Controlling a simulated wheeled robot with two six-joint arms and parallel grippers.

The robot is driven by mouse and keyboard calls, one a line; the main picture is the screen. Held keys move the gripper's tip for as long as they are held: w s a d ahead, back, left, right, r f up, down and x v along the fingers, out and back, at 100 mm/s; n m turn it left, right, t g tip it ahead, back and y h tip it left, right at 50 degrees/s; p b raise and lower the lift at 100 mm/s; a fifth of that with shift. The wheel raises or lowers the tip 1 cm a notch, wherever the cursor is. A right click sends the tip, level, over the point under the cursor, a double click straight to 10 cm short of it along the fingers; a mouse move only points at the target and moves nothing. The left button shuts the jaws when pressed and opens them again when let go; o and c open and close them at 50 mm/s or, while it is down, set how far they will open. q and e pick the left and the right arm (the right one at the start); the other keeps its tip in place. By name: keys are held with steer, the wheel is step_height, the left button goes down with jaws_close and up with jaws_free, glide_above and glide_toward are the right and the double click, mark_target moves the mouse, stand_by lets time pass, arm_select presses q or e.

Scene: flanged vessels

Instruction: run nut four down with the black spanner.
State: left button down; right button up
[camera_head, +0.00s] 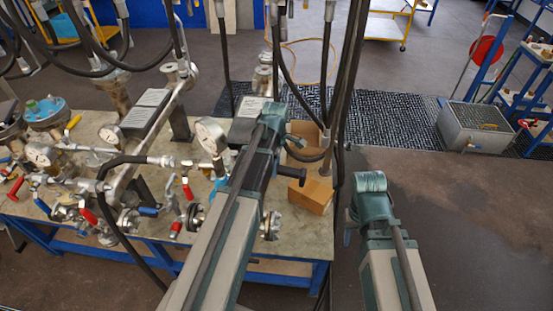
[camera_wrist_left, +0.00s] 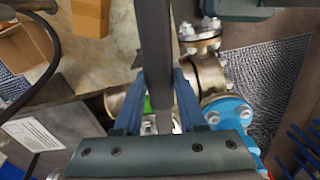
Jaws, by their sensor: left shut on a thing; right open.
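In the left wrist view, my left gripper (camera_wrist_left: 158,92) has its two blue fingers closed on a long dark bar, which looks like the black spanner (camera_wrist_left: 155,40). The bar runs up out of the top of the picture. Below the fingers lie a metal pipe body (camera_wrist_left: 209,74), a bolted steel flange (camera_wrist_left: 201,36) and a blue flange (camera_wrist_left: 228,115) with bolts. I cannot tell which nut is nut four, nor whether the spanner touches any nut. In the head view, my left arm hides the gripper's fingers. My right arm shows at the right, its gripper out of sight.
The bench (camera_head: 314,240) carries gauges, valves and pipework close to my left arm. A cardboard box (camera_head: 311,195) sits near its right edge. Black hoses hang across the view. A grey metal tub (camera_head: 475,127) stands on the floor.

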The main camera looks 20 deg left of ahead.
arm_select(q)
steer(key=s+r+m+p, duration=0.4)
steer(key=s+r+p, duration=0.1)
steer(key=shift+a+m, duration=0.3)
steer(key=shift+a, duration=0.05)
stand_by(0.4)
steer(key=shift+s, duration=0.15)
stand_by(0.6)
